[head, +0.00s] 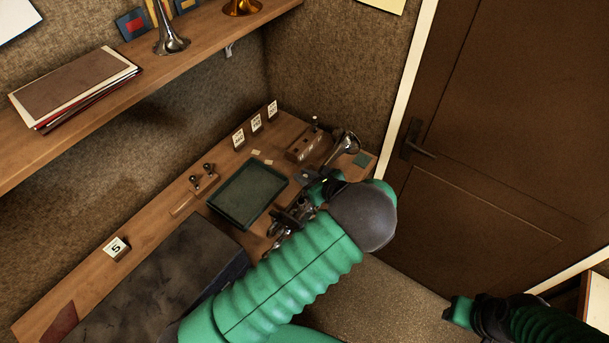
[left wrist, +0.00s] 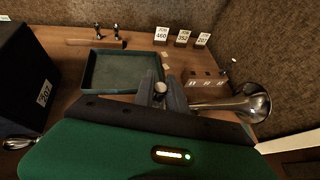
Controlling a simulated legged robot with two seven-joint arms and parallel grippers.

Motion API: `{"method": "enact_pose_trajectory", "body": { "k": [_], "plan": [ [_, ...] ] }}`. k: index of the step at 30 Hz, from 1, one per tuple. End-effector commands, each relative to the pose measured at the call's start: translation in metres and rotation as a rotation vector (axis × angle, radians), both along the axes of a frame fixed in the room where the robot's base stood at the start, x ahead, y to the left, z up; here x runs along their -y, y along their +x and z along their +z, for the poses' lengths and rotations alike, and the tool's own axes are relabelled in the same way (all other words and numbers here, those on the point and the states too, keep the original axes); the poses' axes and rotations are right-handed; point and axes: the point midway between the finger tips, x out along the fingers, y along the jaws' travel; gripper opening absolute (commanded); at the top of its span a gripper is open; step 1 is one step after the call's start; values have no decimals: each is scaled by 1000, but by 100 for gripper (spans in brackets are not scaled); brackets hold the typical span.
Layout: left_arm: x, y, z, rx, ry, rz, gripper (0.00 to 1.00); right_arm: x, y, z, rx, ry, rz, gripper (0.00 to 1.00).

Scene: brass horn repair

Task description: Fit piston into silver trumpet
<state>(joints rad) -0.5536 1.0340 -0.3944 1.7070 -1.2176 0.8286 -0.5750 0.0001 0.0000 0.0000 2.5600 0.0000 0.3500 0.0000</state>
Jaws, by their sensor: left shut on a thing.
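The silver trumpet (head: 346,143) lies at the right end of the bench, bell toward the back right. Its valve section (head: 294,214) shows beside my left gripper (head: 322,190), and my arm covers part of it. My left gripper (left wrist: 171,95) is shut on a small part with a round pale top, apparently the piston (left wrist: 159,89). Whether the piston touches the trumpet is hidden. My right gripper (head: 460,312) is at the lower right, away from the bench; its fingers are unclear.
A green tray (head: 226,222) lies left of the trumpet. A wooden block (head: 299,153) stands behind it, with job cards (head: 257,122) along the wall. A dark case (head: 185,262) fills the left front of the bench. A door (head: 500,150) is at the right.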

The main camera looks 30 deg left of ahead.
Motion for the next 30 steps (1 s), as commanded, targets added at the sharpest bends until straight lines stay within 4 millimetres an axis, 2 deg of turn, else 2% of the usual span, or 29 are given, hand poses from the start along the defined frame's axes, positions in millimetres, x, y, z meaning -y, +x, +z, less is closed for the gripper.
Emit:
{"method": "enact_pose_trajectory", "body": {
  "k": [30],
  "plan": [
    [2, 0, -29, -2, 4, -6, 0, 0, 0, -22, 0, 0, 0, 36]
  ]
}}
